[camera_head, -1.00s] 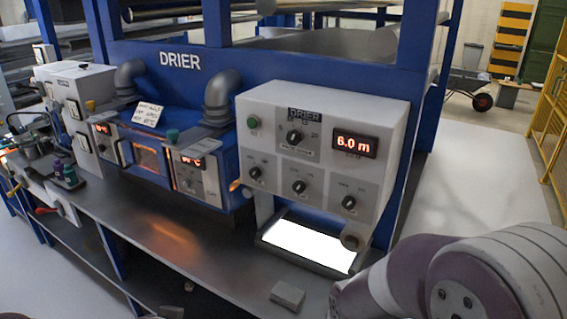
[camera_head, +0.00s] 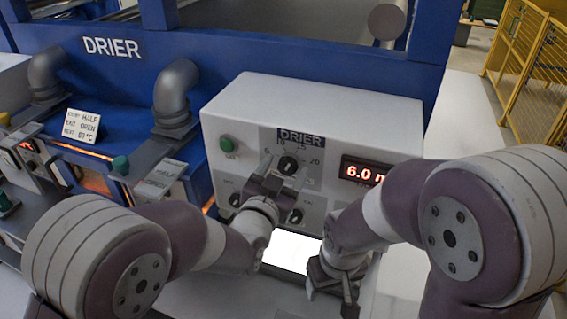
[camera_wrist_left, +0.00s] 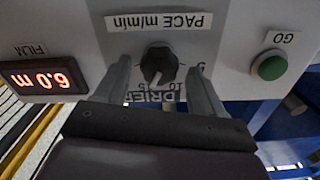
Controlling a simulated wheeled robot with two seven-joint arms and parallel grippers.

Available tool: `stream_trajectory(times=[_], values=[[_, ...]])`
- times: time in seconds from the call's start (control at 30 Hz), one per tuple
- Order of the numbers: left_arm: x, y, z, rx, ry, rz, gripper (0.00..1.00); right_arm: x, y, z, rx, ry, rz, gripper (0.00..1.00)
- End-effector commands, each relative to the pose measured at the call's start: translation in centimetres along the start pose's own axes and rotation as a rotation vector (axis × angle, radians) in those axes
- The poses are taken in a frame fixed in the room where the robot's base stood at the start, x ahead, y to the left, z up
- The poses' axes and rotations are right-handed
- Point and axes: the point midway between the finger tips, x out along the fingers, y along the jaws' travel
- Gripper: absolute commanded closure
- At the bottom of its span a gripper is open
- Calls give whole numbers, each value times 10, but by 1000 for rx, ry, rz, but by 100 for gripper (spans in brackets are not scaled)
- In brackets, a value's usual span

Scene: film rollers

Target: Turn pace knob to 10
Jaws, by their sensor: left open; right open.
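The black pace knob (camera_head: 288,165) is on the white DRIER control box, inside a scale marked 5 to 20. The left wrist view shows the knob (camera_wrist_left: 159,65) upside down, with the PACE m/min label (camera_wrist_left: 159,21) beside it. I cannot read its setting exactly. My left gripper (camera_head: 283,173) is open in front of the knob. In the left wrist view its fingers (camera_wrist_left: 159,77) stand on either side of the knob with visible gaps. My right gripper (camera_head: 333,284) is low, near the bright panel, and holds nothing that I can see.
The red FILM display (camera_head: 363,171) reads 6.0 m, and it also shows in the left wrist view (camera_wrist_left: 45,78). A green GO button (camera_wrist_left: 272,66) is beside the pace knob. Smaller knobs (camera_head: 296,216) are lower on the box. The bright panel (camera_head: 290,251) is below it.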

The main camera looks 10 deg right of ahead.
Motion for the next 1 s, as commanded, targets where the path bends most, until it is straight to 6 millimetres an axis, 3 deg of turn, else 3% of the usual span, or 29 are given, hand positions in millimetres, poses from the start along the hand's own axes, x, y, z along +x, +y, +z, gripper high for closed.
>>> stream_trajectory(times=[0.27, 0.43, 0.77, 1.0], values=[[2, 0, 0, 0, 1, 0, 31, 0, 0, 0, 0, 0, 0, 35], [2, 0, 0, 0, 0, 0, 86, 0, 0, 0, 0, 0, 0, 35], [2, 0, 3, -29, 1, 0, 87, 8, 0, 1, 0, 0, 0, 35], [2, 1, 7, -162, 3, 0, 87, 36, 0, 4, 0, 0, 0, 35]])
